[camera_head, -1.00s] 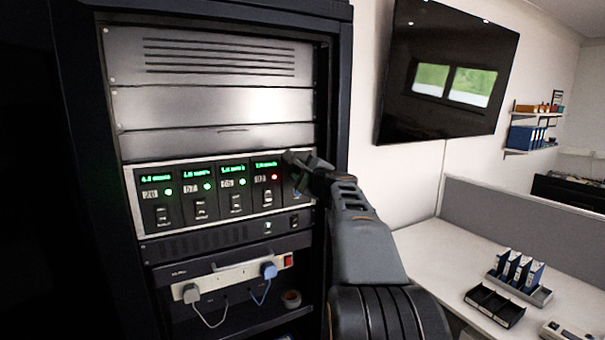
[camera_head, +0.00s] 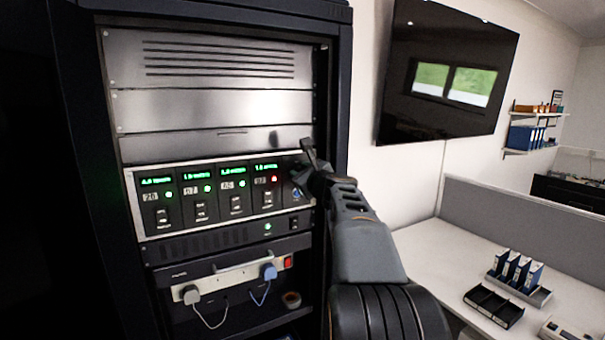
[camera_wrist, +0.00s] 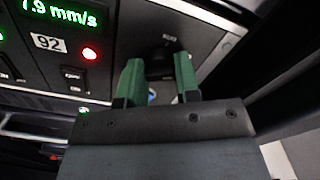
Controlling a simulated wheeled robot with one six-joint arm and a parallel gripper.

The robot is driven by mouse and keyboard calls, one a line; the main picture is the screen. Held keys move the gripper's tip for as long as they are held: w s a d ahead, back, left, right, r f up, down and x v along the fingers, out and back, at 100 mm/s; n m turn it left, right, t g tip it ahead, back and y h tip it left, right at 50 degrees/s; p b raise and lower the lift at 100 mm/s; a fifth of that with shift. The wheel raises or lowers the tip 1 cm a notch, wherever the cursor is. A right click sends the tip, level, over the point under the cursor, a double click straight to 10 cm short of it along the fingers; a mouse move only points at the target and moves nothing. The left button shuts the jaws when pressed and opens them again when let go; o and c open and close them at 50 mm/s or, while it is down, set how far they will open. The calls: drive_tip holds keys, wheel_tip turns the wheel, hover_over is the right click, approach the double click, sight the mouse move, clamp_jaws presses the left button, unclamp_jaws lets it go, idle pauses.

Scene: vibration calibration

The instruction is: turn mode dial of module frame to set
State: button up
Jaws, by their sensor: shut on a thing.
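The module frame (camera_head: 190,232) is a row of dark modules in a rack, with green readouts. Three modules show green lights; the one numbered 92 (camera_wrist: 48,43) shows a red light (camera_wrist: 90,53) and reads 7.9 mm/s in the wrist view. The mode dial (camera_wrist: 160,62) is a dark knob on the panel right of that module. My gripper (camera_wrist: 158,80) has its green-padded fingers on either side of the dial and is shut on it. In the head view my gripper (camera_head: 307,165) covers the dial. The dial's pointer and setting cannot be read.
Below the frame, a white power strip (camera_head: 205,283) holds plugs with cables. The rack's right post (camera_head: 334,110) stands close to my gripper. A desk (camera_head: 440,255) with blue binders (camera_head: 516,270) is at the right, under a wall screen (camera_head: 447,75).

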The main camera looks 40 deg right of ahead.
idle(0.3)
drive_tip(key=o, duration=0.9)
drive_tip(key=s+a+b, duration=0.2)
drive_tip(key=s+b, duration=0.2)
drive_tip(key=s, duration=0.9)
drive_tip(key=shift+s, duration=0.35)
